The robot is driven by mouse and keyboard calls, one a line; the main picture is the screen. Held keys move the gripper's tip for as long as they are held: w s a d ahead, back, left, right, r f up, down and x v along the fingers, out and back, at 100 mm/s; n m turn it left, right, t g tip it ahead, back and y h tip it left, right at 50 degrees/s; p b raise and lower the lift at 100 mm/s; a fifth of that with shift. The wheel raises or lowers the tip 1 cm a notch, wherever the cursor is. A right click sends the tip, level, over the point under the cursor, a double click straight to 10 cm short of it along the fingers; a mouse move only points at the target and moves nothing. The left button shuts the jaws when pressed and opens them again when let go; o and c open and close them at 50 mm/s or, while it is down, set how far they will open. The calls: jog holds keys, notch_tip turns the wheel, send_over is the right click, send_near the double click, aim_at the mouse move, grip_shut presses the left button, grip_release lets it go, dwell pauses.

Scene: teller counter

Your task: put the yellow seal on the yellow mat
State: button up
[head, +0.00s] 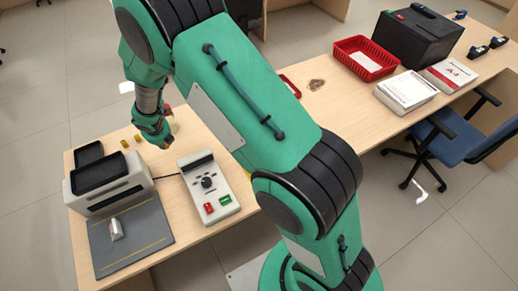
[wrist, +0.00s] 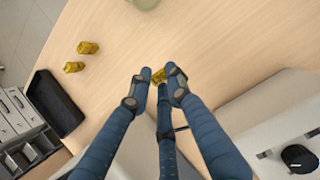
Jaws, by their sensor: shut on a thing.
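My gripper (head: 160,141) is low over the left counter, behind the grey control box. In the wrist view its blue fingers (wrist: 160,88) are closed around a small yellow piece (wrist: 158,76), which looks like a yellow seal and is partly hidden by the fingertips. Whether it touches the counter I cannot tell. Two similar yellow pieces lie to the left in the wrist view, one (wrist: 88,47) above the other (wrist: 74,67); they also show in the head view (head: 125,143).
A grey machine with black trays (head: 102,180) and a dark pad (head: 135,237) holding a silver object (head: 116,229) stand at the left front. A control box (head: 208,187) is near the gripper. A pale round container (wrist: 145,3) lies beyond the fingers. A red basket (head: 365,59) is farther off.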

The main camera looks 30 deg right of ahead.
notch_tip(320, 180, up, 11)
jog(key=s+d+m+g+h, duration=0.2)
jog(key=s+d+m, duration=0.6)
jog(key=s+d, duration=0.4)
jog(key=s+d+m+g+h+p, duration=0.1)
jog(key=s+d+m, duration=0.7)
jog(key=s, duration=1.4)
jog(key=d+h, duration=0.1)
jog(key=d, duration=0.4)
jog(key=shift+s+d+r+g, duration=0.2)
jog(key=shift+s+r+g, duration=0.05)
jog(key=shift+r+g, duration=0.15)
jog(key=s+d+m, duration=0.1)
jog(key=s+m, duration=0.1)
jog(key=s, duration=0.2)
jog(key=s+d+m+g, duration=0.1)
jog(key=s+d+m, duration=0.1)
jog(key=s, duration=0.2)
jog(key=s+d+m+g+p, duration=0.1)
jog(key=s+d, duration=0.1)
jog(key=s, duration=0.3)
jog(key=shift+s+f+m, duration=0.1)
jog(key=shift+f+m, duration=0.15)
jog(key=shift+m, duration=0.15)
notch_tip(320, 180, down, 11)
jog(key=shift+s+f, duration=0.1)
jog(key=shift+s, duration=0.05)
